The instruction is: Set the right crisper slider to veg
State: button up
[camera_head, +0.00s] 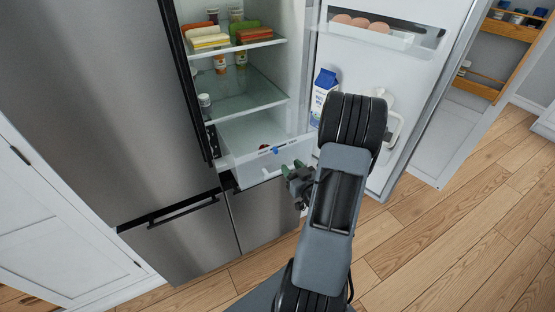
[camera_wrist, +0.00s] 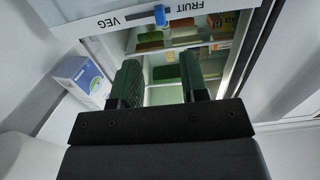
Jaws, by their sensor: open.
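The right crisper drawer (camera_head: 250,172) is a pale bin low in the open fridge, pulled partly out. Its front carries a blue slider knob (camera_head: 275,150) on a thin track.
The open fridge door (camera_head: 386,75) stands to the right, with an egg tray (camera_head: 370,32), a milk carton (camera_head: 322,90) and a white jug (camera_head: 393,124). Shelves with food are above the drawer. A closed steel door (camera_head: 100,90) is at left. Wooden floor is clear at right.

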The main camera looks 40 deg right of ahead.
aim_at(277, 150)
jog(key=shift+w+f+b, duration=0.3)
jog(key=shift+w+b, duration=0.3)
jog(key=shift+b, duration=2.1)
jog(key=w, duration=0.2)
jog(key=w+p, duration=0.1)
jog(key=w, duration=0.1)
jog(key=w+r, duration=0.1)
jog(key=w, duration=0.1)
jog(key=shift+w+d, duration=0.3)
jog(key=shift+d, duration=0.05)
jog(key=shift+w+d+f+p, duration=0.15)
jog(key=shift+w+p, duration=0.2)
jog(key=shift+w, duration=0.45)
grip_shut()
